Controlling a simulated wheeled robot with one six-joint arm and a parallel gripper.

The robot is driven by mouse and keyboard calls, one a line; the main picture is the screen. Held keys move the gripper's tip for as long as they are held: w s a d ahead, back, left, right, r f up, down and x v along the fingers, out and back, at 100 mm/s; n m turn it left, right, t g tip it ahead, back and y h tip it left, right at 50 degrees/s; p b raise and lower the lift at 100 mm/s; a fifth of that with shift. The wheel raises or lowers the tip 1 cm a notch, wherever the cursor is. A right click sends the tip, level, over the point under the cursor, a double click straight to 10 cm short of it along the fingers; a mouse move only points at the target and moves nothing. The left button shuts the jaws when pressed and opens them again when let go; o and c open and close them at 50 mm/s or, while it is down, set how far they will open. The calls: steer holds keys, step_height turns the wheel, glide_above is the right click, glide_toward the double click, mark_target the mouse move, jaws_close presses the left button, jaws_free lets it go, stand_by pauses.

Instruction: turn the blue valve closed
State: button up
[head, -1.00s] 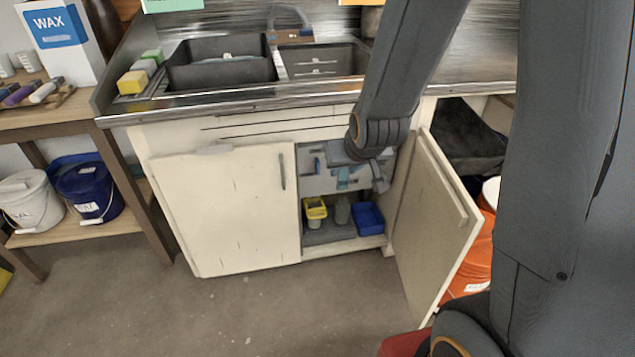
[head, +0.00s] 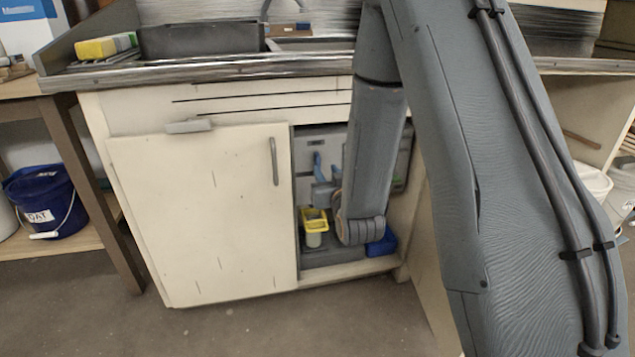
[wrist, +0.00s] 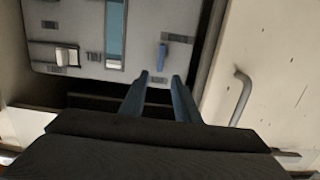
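The blue valve (wrist: 163,53) is a small upright lever on a pale grey panel (wrist: 88,67) in the wrist view. My gripper (wrist: 161,76) is open and empty. Its two fingers point at the panel, with the valve just past the tips and roughly in line with the gap. They look apart from the valve, though the exact distance is hard to judge. In the head view my arm hides part of the panel.
A door with a metal handle (wrist: 242,97) stands close at the wrist view's right. A white switch (wrist: 67,56) and a wide blue strip (wrist: 116,35) are on the panel. A yellow basket (head: 315,215) and blue bin (head: 388,243) sit on the cabinet floor.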

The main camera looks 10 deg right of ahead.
mark_target(319, 163)
steer(key=shift+t, duration=0.6)
steer(key=shift+w+f+b, duration=0.35)
steer(key=shift+w+b, duration=0.35)
steer(key=shift+w, duration=0.8)
steer(key=shift+w+f+b, duration=0.35)
steer(key=shift+w+b, duration=0.3)
steer(key=shift+w, duration=0.8)
steer(key=shift+w+f+b, duration=0.35)
steer(key=shift+w+b, duration=0.35)
steer(key=shift+w, duration=0.8)
steer(key=shift+c, duration=0.2)
jaws_close()
